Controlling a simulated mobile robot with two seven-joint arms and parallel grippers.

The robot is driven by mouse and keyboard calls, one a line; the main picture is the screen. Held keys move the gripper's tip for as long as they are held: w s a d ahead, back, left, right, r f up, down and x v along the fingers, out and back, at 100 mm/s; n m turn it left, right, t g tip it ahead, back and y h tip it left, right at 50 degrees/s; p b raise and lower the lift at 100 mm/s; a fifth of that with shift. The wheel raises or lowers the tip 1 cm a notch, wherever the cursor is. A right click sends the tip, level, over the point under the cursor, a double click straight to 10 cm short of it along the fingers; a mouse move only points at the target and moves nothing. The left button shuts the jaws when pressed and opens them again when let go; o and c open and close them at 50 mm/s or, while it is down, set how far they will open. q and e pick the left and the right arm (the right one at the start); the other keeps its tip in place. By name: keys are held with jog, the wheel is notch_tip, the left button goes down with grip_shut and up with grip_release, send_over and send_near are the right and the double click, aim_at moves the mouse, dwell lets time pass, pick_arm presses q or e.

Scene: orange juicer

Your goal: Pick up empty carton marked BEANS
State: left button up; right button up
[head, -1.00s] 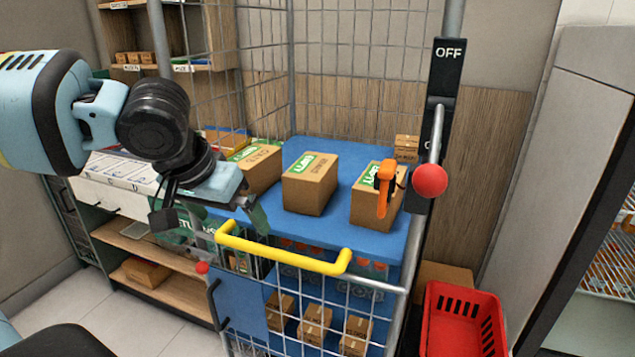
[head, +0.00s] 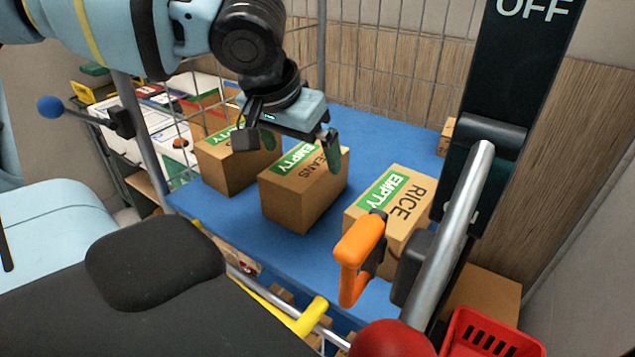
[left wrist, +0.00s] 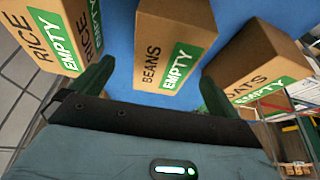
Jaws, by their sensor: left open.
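The carton marked BEANS (head: 297,198) stands upright on the blue shelf, the middle one of three brown cartons with green EMPTY labels. My left gripper (head: 305,152) is open above its far top part in the head view, with one finger in front of its label. In the left wrist view the BEANS carton (left wrist: 172,58) lies ahead, between the directions of the two dark green fingers (left wrist: 155,88). The fingers do not grip it; whether they touch it I cannot tell. My right gripper is not in view.
The RICE carton (head: 397,215) stands right and the OATS carton (left wrist: 255,70) stands on the other side. A wire mesh wall (head: 390,80) closes the back. An orange handle (head: 358,258) and grey bar (head: 448,245) stand in front, with a red basket (head: 490,335) below.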

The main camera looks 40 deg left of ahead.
aim_at(305, 162)
pick_arm(q)
jog(key=shift+x, duration=0.9)
jog(key=shift+w+a+x, duration=0.1)
jog(key=shift+a+x, duration=0.1)
jog(key=shift+x, duration=1.1)
jog(key=shift+w+a+x, duration=0.15)
jog(key=shift+x, duration=1.15)
jog(key=shift+w+f, duration=0.2)
jog(key=shift+f+b, duration=0.25)
jog(key=shift+b, duration=0.1)
jog(key=shift+c, duration=0.4)
jog(key=c, duration=0.9)
